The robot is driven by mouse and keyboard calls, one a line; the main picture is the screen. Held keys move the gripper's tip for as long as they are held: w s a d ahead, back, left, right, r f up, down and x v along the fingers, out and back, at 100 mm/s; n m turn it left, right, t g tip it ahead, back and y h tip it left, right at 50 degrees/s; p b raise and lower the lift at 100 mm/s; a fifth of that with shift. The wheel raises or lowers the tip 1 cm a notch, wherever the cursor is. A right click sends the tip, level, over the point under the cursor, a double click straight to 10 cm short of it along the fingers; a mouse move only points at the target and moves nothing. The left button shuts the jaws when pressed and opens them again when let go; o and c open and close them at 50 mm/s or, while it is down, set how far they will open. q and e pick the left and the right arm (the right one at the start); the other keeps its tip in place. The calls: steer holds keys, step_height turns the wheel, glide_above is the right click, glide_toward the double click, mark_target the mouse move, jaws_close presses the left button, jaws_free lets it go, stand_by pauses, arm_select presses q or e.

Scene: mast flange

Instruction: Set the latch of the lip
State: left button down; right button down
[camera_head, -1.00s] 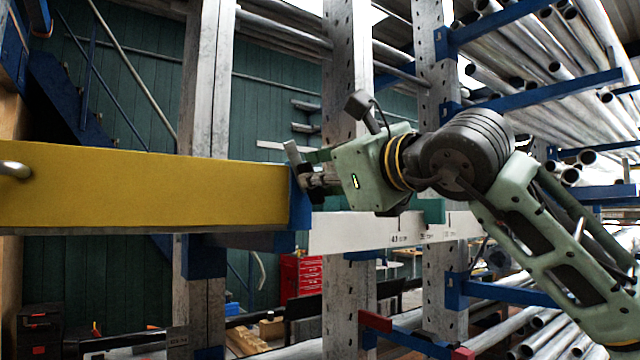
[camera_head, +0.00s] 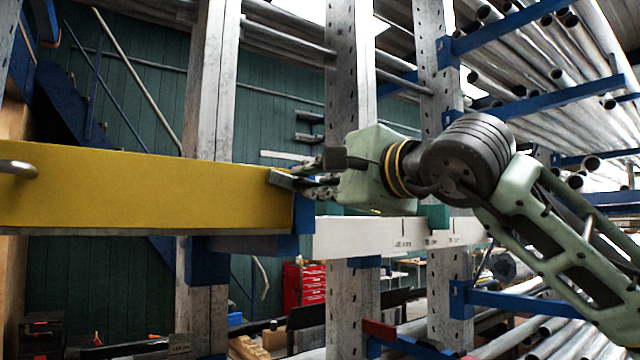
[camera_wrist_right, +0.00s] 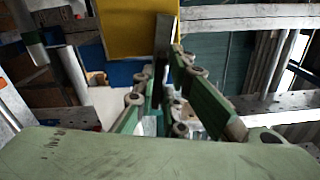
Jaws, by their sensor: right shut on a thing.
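The lip (camera_head: 304,214) is a blue upright piece at the right end of a yellow beam (camera_head: 140,190). The latch (camera_head: 284,180) is a small grey bar at the top of the lip, lying over the beam's end in the head view. My right gripper (camera_head: 312,184) reaches in from the right and is shut on the latch. In the right wrist view, the latch (camera_wrist_right: 163,35) stands as a grey strip between the green fingers (camera_wrist_right: 163,85), beside the yellow beam (camera_wrist_right: 140,28). The fingers hide its lower part. My left gripper is not in view.
A white marked bar (camera_head: 365,234) runs below my right gripper. Steel rack uprights (camera_head: 350,90) stand behind, and blue arms (camera_head: 540,95) hold many pipes at the right. A red cabinet (camera_head: 304,284) stands low in the back.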

steer(key=shift+f+n, duration=0.15)
steer(key=shift+n, duration=1.05)
steer(key=c, duration=1.8)
jaws_free()
steer(key=v, duration=1.2)
steer(key=shift+a, duration=0.1)
